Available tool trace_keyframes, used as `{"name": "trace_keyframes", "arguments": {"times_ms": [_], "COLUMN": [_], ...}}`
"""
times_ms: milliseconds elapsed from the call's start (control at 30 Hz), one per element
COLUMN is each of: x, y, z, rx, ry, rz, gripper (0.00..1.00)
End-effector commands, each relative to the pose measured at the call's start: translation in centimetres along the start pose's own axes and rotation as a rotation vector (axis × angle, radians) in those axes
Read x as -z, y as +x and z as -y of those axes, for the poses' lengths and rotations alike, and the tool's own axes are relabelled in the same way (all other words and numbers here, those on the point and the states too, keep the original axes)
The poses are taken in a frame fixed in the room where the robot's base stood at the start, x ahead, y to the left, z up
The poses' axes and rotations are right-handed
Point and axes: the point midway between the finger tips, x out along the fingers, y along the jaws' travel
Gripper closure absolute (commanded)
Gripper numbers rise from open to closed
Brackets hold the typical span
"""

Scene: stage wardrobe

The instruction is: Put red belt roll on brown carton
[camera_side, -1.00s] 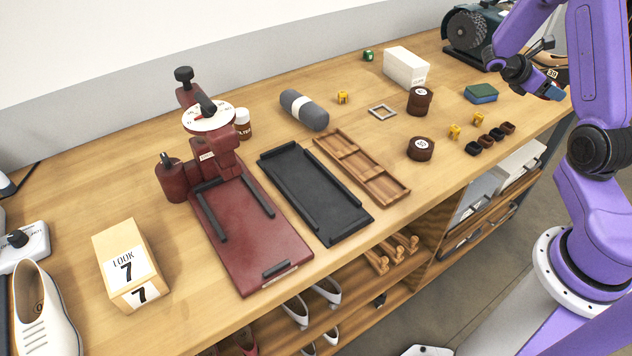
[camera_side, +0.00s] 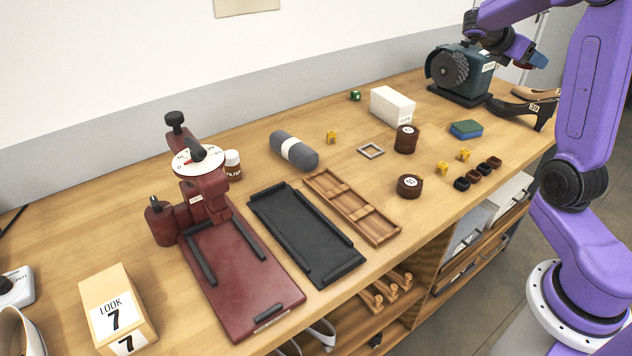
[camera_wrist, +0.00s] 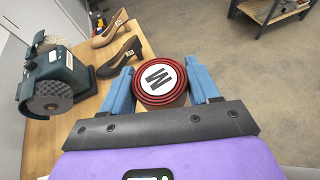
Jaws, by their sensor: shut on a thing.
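The red belt roll (camera_wrist: 160,81), with a white top marked M, sits between the two blue fingers of my gripper (camera_wrist: 164,86) in the wrist view. My gripper is shut on it. In the side view my gripper (camera_side: 531,62) is high at the back right, above the shoes, with only a small bit of red showing there. The brown carton, a light tan box marked LOOK 7 (camera_side: 114,303), stands at the front left of the bench, far from my gripper. Its top looks bare.
A dark red press (camera_side: 238,285), black tray (camera_side: 305,238) and wooden divided tray (camera_side: 355,205) lie mid-bench. Two brown rolls (camera_side: 409,186), a white box (camera_side: 392,106) and a grinder (camera_side: 459,72) stand further right. Heeled shoes (camera_side: 525,110) are below my gripper.

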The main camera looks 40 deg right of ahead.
Motion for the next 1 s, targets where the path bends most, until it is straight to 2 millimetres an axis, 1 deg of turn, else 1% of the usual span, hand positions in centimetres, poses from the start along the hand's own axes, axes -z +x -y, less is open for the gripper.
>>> {"name": "trace_keyframes", "arguments": {"times_ms": [33,67,167,267,300,367,400,467,500,567,600,633,767,800,867,900,967,1000], "x": [0.6,0.9,2.2,3.8,4.5,5.5,6.2,7.2,8.0,9.1,9.8,10.3,12.7,13.4,14.4,15.2,16.2,16.9], "y": [-1.4,-2.1,-5.1,-8.9,-10.5,-12.9,-14.6,-17.1,-18.8,-21.3,-23.0,-24.3,-29.9,-31.6,-34.3,-36.0,-38.5,-40.1], "z": [-1.0,-1.6,-3.6,-5.6,-6.3,-7.2,-7.8,-8.5,-8.9,-9.3,-9.5,-9.7,-9.7,-9.6,-9.3,-9.0,-8.5,-8.0], "rx": [-0.043,-0.067,-0.161,-0.27,-0.315,-0.382,-0.425,-0.491,-0.534,-0.599,-0.64,-0.672,-0.808,-0.849,-0.912,-0.953,-1.013,-1.053], "ry": [-0.017,-0.025,-0.062,-0.104,-0.122,-0.149,-0.166,-0.192,-0.209,-0.236,-0.254,-0.267,-0.323,-0.34,-0.366,-0.383,-0.408,-0.425], "rz": [0.0,0.0,-0.002,-0.005,-0.005,-0.008,-0.008,-0.01,-0.01,-0.012,-0.013,-0.013,-0.015,-0.016,-0.017,-0.017,-0.018,-0.019], "gripper": [0.72,0.72,0.72,0.72,0.72,0.72,0.72,0.72,0.72,0.72,0.72,0.72,0.72,0.72,0.72,0.72,0.72,0.72]}}
